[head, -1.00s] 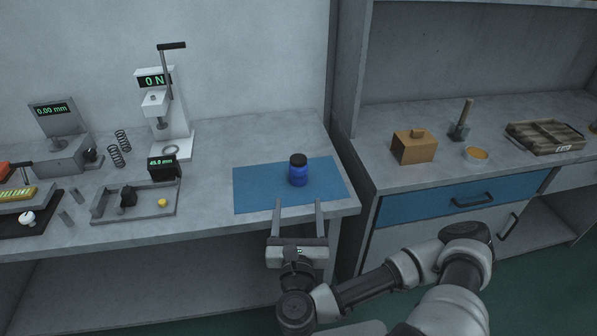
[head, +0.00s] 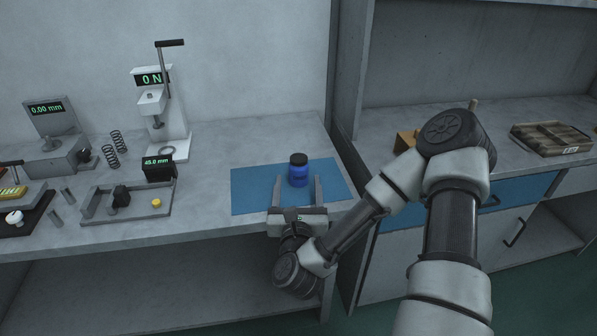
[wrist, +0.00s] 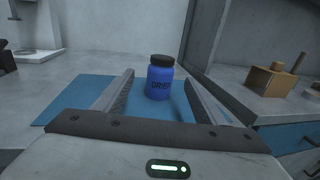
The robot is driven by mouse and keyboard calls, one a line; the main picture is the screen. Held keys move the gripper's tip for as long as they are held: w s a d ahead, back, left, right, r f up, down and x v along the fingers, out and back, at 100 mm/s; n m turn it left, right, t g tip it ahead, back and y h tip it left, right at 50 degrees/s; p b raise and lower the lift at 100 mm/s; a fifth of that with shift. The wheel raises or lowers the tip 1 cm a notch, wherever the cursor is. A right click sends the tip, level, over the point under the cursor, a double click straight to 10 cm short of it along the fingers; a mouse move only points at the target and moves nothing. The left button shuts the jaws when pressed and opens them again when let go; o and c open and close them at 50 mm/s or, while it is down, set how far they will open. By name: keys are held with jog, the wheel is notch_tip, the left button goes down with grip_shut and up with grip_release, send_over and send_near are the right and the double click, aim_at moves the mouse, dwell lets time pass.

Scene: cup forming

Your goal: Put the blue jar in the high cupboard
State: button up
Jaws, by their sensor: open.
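The blue jar (head: 298,172) with a black lid stands upright on a blue mat (head: 250,190) near the right end of the left bench. The gripper holds nothing. The high cupboard cannot be made out for certain; only a shelf edge shows at the top right.
A force stand (head: 160,110), springs and a gauge tray (head: 125,200) stand on the left bench. A grey upright panel (head: 345,90) separates it from the right unit, which holds a wooden tray (head: 552,138) and an orange-brown box (wrist: 272,82). My arm covers part of that unit.

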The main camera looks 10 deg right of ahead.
aim_at(299, 171)
jog(key=w, duration=0.2)
jog(key=w+d, duration=0.1)
jog(key=w, duration=0.2)
jog(key=w+d+b, duration=0.1)
jog(key=w, duration=0.2)
jog(key=shift+w, duration=0.1)
jog(key=c, duration=1.3)
